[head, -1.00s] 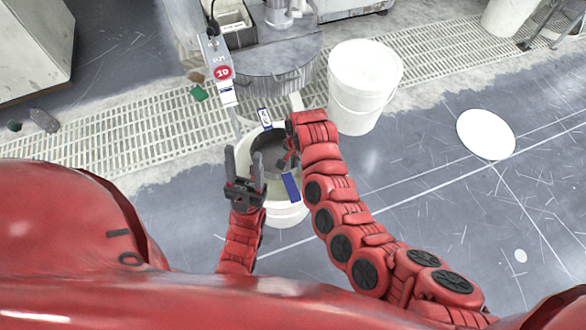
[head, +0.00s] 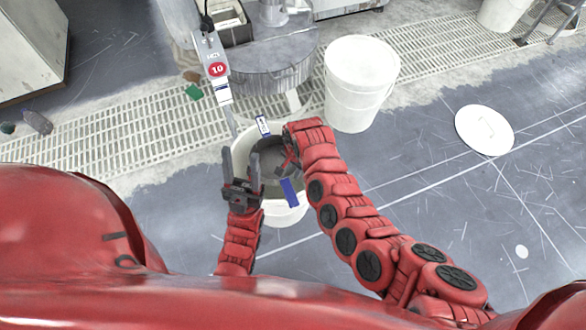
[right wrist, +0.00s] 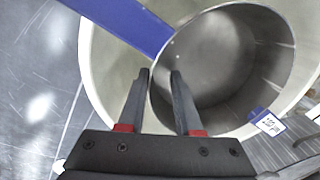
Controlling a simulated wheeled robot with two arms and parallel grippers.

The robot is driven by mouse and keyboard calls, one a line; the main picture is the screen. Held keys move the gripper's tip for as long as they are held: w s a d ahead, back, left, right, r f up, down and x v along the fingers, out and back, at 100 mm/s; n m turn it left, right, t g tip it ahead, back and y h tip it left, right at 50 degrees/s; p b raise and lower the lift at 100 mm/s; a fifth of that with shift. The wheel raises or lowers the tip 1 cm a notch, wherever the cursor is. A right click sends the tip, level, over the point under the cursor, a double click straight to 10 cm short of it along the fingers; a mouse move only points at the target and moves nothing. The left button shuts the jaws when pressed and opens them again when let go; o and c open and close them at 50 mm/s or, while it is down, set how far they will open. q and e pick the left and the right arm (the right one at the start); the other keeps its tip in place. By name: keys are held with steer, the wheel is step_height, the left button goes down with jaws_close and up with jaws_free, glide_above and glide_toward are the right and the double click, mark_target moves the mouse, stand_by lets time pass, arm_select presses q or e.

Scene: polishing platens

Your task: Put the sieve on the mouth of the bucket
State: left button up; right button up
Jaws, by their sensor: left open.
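The white bucket (head: 287,214) stands upright in front of me at the centre of the head view. The sieve, a round grey metal bowl (head: 277,152), lies at its mouth. A blue strip (head: 290,192) reaches across the near rim, and a blue-and-white tab (head: 262,126) lies at the far side. My right gripper (head: 287,163) is at the sieve; in the right wrist view (right wrist: 162,74) its fingers are apart, straddling the near wall of the sieve (right wrist: 225,60). The bucket rim (right wrist: 97,75) surrounds it. My left gripper (head: 241,163) is open and empty at the bucket's left side.
A round metal drum (head: 268,70) and a device with a red round label (head: 217,69) stand behind. A white lid (head: 484,130) lies on the floor at right.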

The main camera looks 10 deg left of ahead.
steer(key=shift+r+p, duration=0.3)
steer(key=shift+r, duration=0.25)
step_height(320, 180, up, 11)
steer(key=d+p, duration=0.1)
steer(key=p, duration=0.2)
steer(key=shift+s, duration=0.25)
